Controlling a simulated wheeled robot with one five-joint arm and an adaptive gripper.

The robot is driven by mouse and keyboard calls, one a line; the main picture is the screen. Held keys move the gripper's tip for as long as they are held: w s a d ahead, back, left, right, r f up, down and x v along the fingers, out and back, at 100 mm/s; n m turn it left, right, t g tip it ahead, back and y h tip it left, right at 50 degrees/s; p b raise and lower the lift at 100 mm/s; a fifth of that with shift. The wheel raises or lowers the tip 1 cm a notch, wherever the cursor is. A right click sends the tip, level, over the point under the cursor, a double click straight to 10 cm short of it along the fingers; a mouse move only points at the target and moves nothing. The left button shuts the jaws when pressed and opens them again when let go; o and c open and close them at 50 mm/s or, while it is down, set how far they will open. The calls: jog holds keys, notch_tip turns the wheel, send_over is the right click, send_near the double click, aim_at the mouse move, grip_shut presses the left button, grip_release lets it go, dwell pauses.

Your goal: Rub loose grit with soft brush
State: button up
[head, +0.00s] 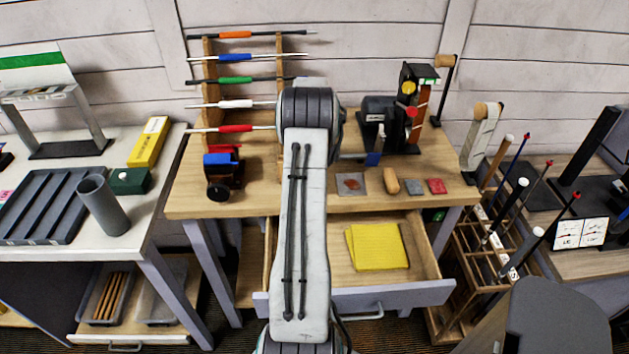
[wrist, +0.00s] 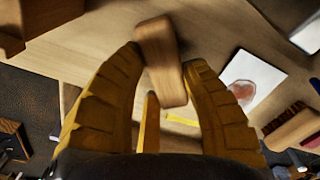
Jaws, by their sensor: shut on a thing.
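My arm hides the gripper and the held piece in the head view. A pale square plate (wrist: 240,92) with a red-brown patch lies to the right of the fingers; it is also on the bench in the head view (head: 344,190).
Grey (head: 414,187) and red (head: 437,186) blocks lie to the right on the wooden bench (head: 300,208). An open drawer below holds a yellow cloth (head: 377,246).

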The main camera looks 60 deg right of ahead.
jog(key=shift+w+d+p, duration=0.5)
jog(key=shift+d+p, duration=0.2)
jog(key=shift+d, duration=0.1)
jog(key=shift+w+d+f, duration=0.2)
jog(key=shift+d, duration=0.15)
jog(key=shift+s+d, duration=0.2)
jog(key=shift+s, duration=0.05)
jog(key=shift+s+a+f+b, duration=0.1)
jog(key=shift+s+a+b, duration=0.2)
jog(key=shift+s, duration=0.1)
jog(key=shift+s+a+r+b, duration=0.2)
jog(key=shift+s+a+b, duration=0.55)
jog(key=shift+a, duration=0.25)
jog(key=shift+a, duration=0.1)
